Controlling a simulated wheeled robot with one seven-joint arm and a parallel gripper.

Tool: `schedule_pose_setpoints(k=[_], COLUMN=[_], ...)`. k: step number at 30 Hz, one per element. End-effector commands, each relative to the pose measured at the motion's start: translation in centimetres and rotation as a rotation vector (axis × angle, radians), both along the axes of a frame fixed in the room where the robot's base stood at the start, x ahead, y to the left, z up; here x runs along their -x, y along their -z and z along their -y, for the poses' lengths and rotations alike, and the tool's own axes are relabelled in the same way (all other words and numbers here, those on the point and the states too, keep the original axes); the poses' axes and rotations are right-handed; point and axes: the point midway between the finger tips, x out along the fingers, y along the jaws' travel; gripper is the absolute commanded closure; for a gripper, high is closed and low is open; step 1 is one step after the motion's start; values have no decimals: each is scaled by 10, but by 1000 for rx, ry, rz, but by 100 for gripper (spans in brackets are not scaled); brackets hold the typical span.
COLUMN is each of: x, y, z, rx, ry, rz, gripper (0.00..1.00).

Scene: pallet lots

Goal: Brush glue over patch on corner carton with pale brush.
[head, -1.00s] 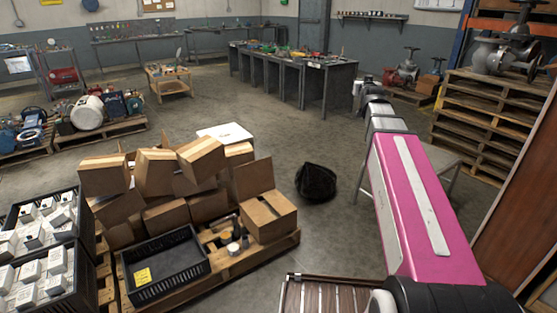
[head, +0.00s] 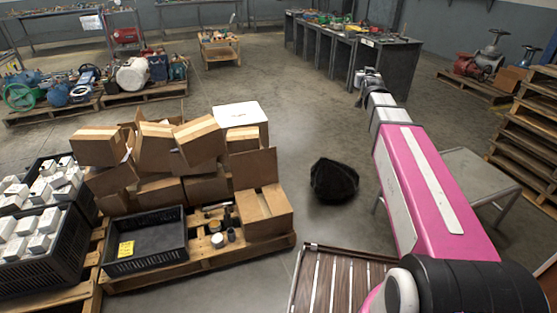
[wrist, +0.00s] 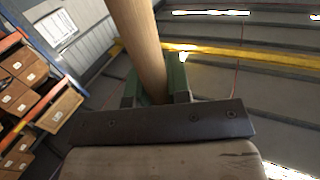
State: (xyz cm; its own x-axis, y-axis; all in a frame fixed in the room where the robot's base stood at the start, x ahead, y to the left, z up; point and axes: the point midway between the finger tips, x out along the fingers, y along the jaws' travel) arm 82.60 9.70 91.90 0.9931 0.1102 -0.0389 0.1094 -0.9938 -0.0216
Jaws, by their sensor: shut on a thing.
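My gripper (wrist: 158,88) is shut on a pale wooden handle, taken to be the pale brush (wrist: 140,45), in the wrist view. The handle stands between the green fingers; I see no bristles. In the head view my arm reaches away to the right of the cartons, its end small near a dark bench. A carton (head: 262,214) with a raised flap sits at the front right corner of the pallet. I cannot make out a patch on it. Small pots and a dark bottle (head: 231,234) stand beside it; I cannot tell which holds glue.
Several cartons (head: 155,148) are piled on the pallet (head: 200,270), with a black crate (head: 148,262) at its front. Black crates of white boxes stand left. A black bag (head: 334,180) lies on clear floor. A grey table (head: 480,178) is right of my arm.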

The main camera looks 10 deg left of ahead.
Motion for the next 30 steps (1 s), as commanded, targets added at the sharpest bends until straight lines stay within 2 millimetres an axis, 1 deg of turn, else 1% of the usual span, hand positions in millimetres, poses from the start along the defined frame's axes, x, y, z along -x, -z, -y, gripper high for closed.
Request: schedule_pose_setpoints(k=[1, 5, 6, 8, 9, 14, 15, 17, 18, 20, 21, 23, 24, 26, 27, 30], x=[-9, -18, -20, -22, -23, -22, -20, -17, -14, -9, -5, 1, 6, 13, 19, 33], y=[20, 68, 83, 106, 121, 183, 199, 223, 238, 262, 278, 303, 318, 342, 358, 393], z=[-19, -64, -77, -98, -111, -164, -178, -197, -210, -228, -241, -258, -270, -287, -297, -320], rx=[-2, -8, -9, -11, -13, -19, -20, -21, -21, -21, -22, -23, -23, -24, -24, -23], ry=[-20, -65, -78, -99, -111, -164, -177, -195, -208, -226, -239, -256, -268, -284, -297, -321], rz=[-11, -28, -34, -41, -47, -69, -75, -82, -88, -95, -102, -109, -114, -122, -128, -139], gripper=[100, 100, 100, 100, 100, 100, 100, 100, 100, 100, 100, 100, 100, 100, 100, 100])
